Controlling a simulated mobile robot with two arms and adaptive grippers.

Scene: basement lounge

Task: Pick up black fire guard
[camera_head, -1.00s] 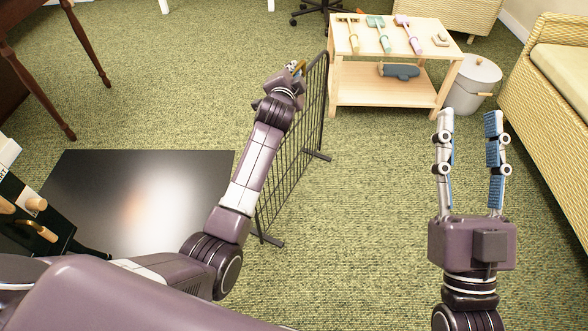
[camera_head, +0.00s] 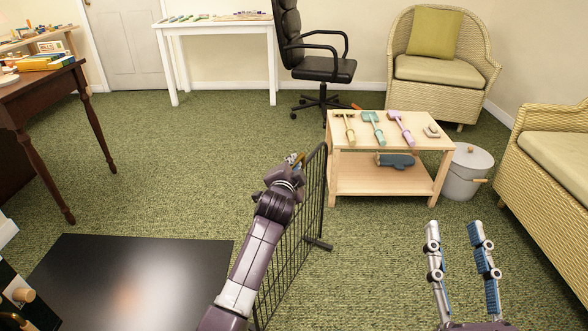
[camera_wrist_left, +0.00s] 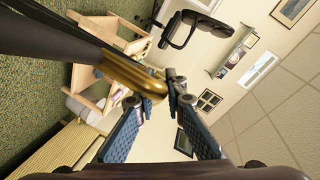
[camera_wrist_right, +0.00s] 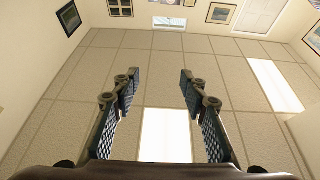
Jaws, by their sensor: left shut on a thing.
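The black fire guard (camera_head: 305,216) is an upright wire-mesh panel with a dark frame and a foot bar, in the middle of the head view. Its near lower part is hidden behind my left arm. I cannot tell whether its feet touch the carpet. My left gripper (camera_head: 295,160) is at the guard's top edge. In the left wrist view the gripper (camera_wrist_left: 163,88) is shut on the guard's gold handle (camera_wrist_left: 133,76), with the dark frame running alongside. My right gripper (camera_head: 455,232) is open and empty, fingers apart; it also shows in the right wrist view (camera_wrist_right: 157,78).
A black hearth slab (camera_head: 130,280) lies left of the guard. A wicker sofa (camera_head: 540,190) is at right. Green carpet (camera_head: 370,270) is clear between the guard and right gripper.

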